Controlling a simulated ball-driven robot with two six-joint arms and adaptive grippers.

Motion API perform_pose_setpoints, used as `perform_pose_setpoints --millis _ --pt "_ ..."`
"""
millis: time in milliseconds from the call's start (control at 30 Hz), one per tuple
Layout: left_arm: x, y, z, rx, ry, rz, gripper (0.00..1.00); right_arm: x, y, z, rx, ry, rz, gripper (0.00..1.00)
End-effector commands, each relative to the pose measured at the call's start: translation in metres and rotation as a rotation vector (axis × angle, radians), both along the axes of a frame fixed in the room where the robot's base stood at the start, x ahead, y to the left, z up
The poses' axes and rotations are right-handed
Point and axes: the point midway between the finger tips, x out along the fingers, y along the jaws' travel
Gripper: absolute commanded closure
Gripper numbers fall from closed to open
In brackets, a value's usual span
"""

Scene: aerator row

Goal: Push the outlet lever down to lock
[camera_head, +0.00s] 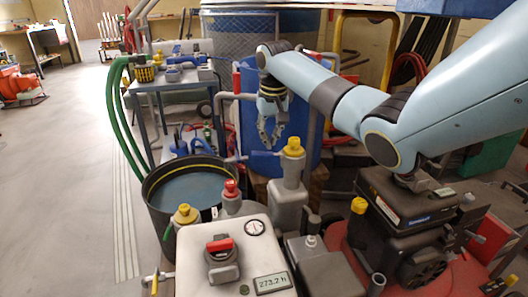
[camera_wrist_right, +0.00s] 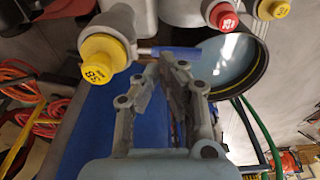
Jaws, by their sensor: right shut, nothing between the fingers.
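The outlet lever (camera_head: 264,153) has a blue handle and sticks out to the left, about level, from the grey outlet body (camera_head: 288,193) with the yellow cap. In the right wrist view the blue lever (camera_wrist_right: 178,51) crosses just beyond my fingertips. My right gripper (camera_head: 268,141) points down at the lever; its fingers are shut and empty. In the wrist view its fingertips (camera_wrist_right: 166,62) are close to the lever; I cannot tell if they touch. My left gripper is not in view.
A black tub of water (camera_head: 187,184) stands left of the outlet. A white panel (camera_head: 222,269) with a red knob, gauge and display is in front. A black engine (camera_head: 410,225) stands to the right. A blue barrel (camera_head: 300,115) is behind the gripper. Open floor lies left.

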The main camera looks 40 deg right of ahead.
Motion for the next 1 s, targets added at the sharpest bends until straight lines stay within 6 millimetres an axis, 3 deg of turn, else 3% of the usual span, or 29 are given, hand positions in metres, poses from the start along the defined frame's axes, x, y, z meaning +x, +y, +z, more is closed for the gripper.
perform_pose_setpoints --millis 1000 --pt "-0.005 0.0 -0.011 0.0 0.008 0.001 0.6 0.0 0.0 -0.036 -0.002 -0.001 0.0 1.0"
